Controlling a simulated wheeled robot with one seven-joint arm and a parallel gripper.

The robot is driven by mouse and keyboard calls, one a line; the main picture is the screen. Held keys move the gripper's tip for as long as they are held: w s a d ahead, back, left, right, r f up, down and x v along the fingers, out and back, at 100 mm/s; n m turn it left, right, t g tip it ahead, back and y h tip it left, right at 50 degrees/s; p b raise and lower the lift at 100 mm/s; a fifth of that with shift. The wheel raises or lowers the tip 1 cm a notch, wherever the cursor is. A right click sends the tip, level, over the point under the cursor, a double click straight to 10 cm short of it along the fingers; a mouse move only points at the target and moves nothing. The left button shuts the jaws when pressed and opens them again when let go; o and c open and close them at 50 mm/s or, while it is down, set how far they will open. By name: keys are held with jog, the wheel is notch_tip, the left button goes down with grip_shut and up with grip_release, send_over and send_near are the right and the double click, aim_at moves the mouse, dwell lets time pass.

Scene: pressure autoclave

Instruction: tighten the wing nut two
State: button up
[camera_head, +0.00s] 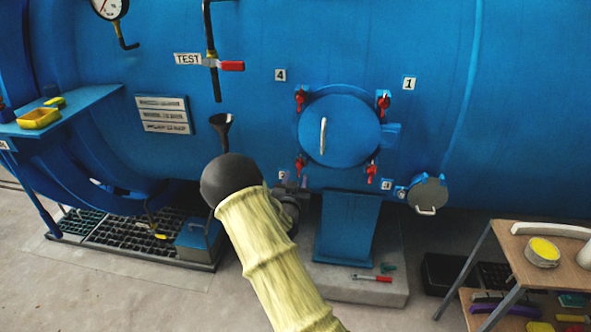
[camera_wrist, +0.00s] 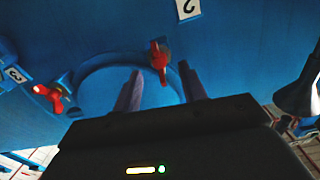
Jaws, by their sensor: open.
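Wing nut two (camera_head: 301,165) is the red nut at the lower left of the round blue hatch (camera_head: 338,128), beside the label 2 (camera_head: 283,175). In the wrist view, wing nut two (camera_wrist: 160,58) appears between the two fingertips of my gripper (camera_wrist: 161,72), near label 2 (camera_wrist: 188,8). The fingers stand apart with a gap on both sides of the nut. In the head view my gripper (camera_head: 293,182) is just below the nut, partly hidden by my arm. I cannot tell how deep the nut sits between the fingers.
Other red wing nuts sit at the upper left (camera_head: 300,98), upper right (camera_head: 383,101) and lower right (camera_head: 371,173) of the hatch. A dark funnel (camera_head: 221,124) stands left of it. A blue pedestal (camera_head: 346,228) stands below, and a wooden cart (camera_head: 538,262) at right.

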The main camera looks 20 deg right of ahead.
aim_at(299, 168)
jog(key=shift+x, duration=2.95)
jog(key=shift+c, duration=0.2)
